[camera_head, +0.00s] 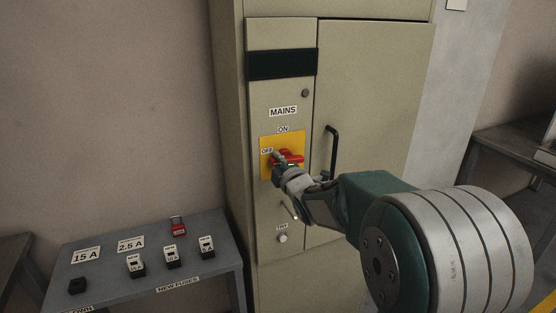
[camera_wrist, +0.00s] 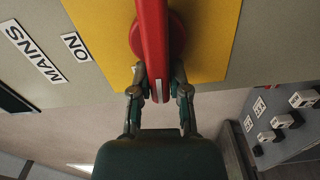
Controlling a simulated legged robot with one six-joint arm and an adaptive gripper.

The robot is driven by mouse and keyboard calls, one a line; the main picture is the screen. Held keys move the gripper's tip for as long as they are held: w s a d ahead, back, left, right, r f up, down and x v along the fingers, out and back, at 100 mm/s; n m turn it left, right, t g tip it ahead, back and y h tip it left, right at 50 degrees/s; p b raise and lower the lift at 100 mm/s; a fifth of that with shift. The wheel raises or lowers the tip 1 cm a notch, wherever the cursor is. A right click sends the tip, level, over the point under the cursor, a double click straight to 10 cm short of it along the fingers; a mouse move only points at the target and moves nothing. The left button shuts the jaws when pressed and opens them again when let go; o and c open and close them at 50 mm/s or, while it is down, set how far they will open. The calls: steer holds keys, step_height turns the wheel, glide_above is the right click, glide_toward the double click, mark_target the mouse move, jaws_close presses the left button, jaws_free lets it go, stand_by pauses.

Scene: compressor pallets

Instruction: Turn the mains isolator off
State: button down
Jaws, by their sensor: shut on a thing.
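The mains isolator is a red rotary handle (camera_head: 293,158) on a yellow plate (camera_head: 266,139) on the cabinet door. The ON label (camera_head: 283,129) is above it and the OFF label (camera_head: 267,151) is at its left. The handle lies about horizontal, its white-marked end toward the OFF side. My gripper (camera_head: 279,160) is at that left end. In the wrist view, my gripper's fingers (camera_wrist: 160,88) are shut on the red handle (camera_wrist: 153,40), one on each side. The OFF label is not visible in the wrist view.
A black door handle (camera_head: 333,150) stands right of the isolator, close to my arm. A grey table (camera_head: 205,226) at lower left bears several fuses and a red padlock (camera_head: 178,227). Another table (camera_head: 510,150) stands at the right. The wall at left is clear.

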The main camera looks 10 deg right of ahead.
steer(key=shift+f+n, duration=0.5)
stand_by(0.3)
steer(key=c, duration=0.6)
jaws_free()
steer(key=shift+r, duration=0.15)
steer(key=shift+s, duration=0.15)
steer(key=v, duration=1.1)
steer(key=shift+s, duration=0.25)
